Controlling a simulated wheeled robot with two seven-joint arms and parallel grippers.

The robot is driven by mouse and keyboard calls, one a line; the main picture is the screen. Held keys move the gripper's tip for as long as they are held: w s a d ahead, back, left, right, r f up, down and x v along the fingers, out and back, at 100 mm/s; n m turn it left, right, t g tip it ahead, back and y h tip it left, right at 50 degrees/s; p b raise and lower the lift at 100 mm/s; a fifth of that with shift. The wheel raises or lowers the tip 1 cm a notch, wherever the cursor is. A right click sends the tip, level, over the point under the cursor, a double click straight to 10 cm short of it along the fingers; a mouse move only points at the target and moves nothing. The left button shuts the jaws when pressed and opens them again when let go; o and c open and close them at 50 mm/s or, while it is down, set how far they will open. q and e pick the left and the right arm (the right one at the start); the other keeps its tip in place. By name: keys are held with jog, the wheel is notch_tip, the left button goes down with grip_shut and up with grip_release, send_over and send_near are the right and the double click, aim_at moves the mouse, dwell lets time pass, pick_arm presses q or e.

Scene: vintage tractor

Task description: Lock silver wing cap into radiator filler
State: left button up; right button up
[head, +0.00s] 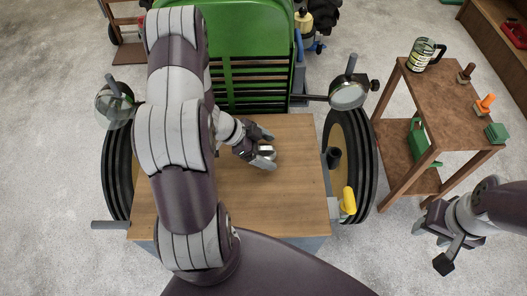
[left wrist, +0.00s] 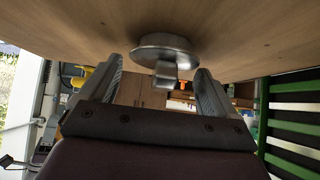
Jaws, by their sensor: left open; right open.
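The silver wing cap (head: 266,149) lies on the wooden board in front of the tractor grille. In the left wrist view its round silver base (left wrist: 163,48) rests on the wood, with a block-like wing standing out from it. My left gripper (head: 265,154) is open at the cap. Its two fingers (left wrist: 160,72) stand on either side of the wing, with visible gaps. My right gripper (head: 431,243) is open and empty at the lower right, away from the board. I cannot make out the radiator filler; my left arm covers part of the green hood (head: 245,25).
The wooden board (head: 300,200) has clear room around the cap. A headlamp (head: 347,94) and tyre (head: 357,150) flank it on the right, with a yellow-handled item (head: 348,200) at its edge.

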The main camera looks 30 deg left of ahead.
aim_at(269, 149)
pick_arm(q)
jog(key=shift+w+d+f, duration=0.3)
jog(key=shift+d, duration=0.05)
jog(key=c, duration=1)
jog(key=shift+r, duration=0.1)
jog(key=shift+c, duration=0.2)
jog(key=shift+a+r, duration=0.1)
jog(key=shift+r, duration=0.2)
jog(key=r, duration=0.3)
jog(key=shift+s+d+r, duration=0.2)
jog(key=shift+s+r, duration=0.05)
jog(key=shift+r, duration=0.1)
jog(key=s+d+r, duration=0.6)
jog(key=s+d, duration=0.1)
jog(key=s, duration=0.1)
jog(key=shift+s+d+r, duration=0.15)
jog(key=shift+d+r, duration=0.15)
